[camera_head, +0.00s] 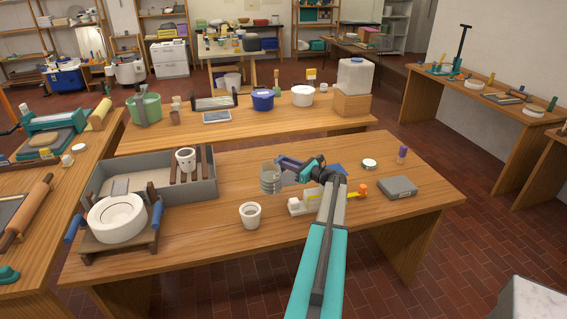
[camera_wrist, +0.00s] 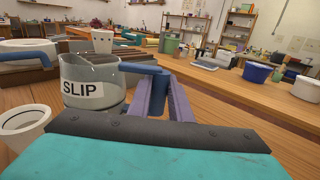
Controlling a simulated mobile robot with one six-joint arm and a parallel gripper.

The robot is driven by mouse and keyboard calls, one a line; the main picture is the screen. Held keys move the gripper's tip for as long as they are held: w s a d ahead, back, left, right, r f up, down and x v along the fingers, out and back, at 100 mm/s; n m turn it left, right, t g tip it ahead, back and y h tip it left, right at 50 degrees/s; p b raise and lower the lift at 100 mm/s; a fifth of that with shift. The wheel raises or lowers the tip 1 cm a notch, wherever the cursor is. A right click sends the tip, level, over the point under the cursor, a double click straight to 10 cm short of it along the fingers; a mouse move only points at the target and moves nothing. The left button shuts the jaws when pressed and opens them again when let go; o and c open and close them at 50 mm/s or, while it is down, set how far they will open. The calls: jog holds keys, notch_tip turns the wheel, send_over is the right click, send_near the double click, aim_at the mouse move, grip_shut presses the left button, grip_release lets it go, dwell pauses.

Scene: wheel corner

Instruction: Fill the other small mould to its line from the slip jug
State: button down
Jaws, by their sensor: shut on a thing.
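The slip jug (camera_head: 270,179) is a clear-grey vessel; in the wrist view it bears a SLIP label (camera_wrist: 84,89) and a blue handle. My gripper (camera_head: 286,163) is shut on the handle, with its fingers showing in the wrist view (camera_wrist: 162,97). The jug looks upright; whether its base touches the table I cannot tell. One small white mould (camera_head: 250,215) stands on the table, in front and slightly left of the jug; it also shows in the wrist view (camera_wrist: 22,127). Another small mould (camera_head: 186,160) stands on dark slats across the grey tray. The fill inside both is unclear.
The grey tray (camera_head: 199,192) is at the left, with a large white round mould (camera_head: 117,217) and blue-handled stand before it. A small scale-like item (camera_head: 305,205), white lid (camera_head: 369,164), purple-topped bottle (camera_head: 402,154) and grey box (camera_head: 397,187) lie right.

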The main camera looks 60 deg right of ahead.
jog(key=shift+s, duration=0.1)
jog(key=shift+b, duration=0.45)
jog(key=shift+a+f+n+b, duration=0.35)
jog(key=shift+a+n+b, duration=0.25)
jog(key=shift+n+b, duration=0.45)
jog(key=shift+r, duration=0.15)
jog(key=shift+a+f+n+b, duration=0.65)
jog(key=shift+a+n+b, duration=0.4)
jog(key=shift+b, duration=1.15)
jog(key=shift+s+a+f+b, duration=0.1)
jog(key=shift+a+f+b, duration=0.15)
jog(key=shift+a, duration=0.6)
jog(key=shift+a+f+b, duration=0.2)
jog(key=shift+a+f, duration=0.05)
jog(key=shift+a, duration=0.65)
jog(key=shift+s+a+f+b, duration=0.1)
jog(key=shift+a+f+b, duration=0.15)
jog(key=shift+a, duration=0.6)
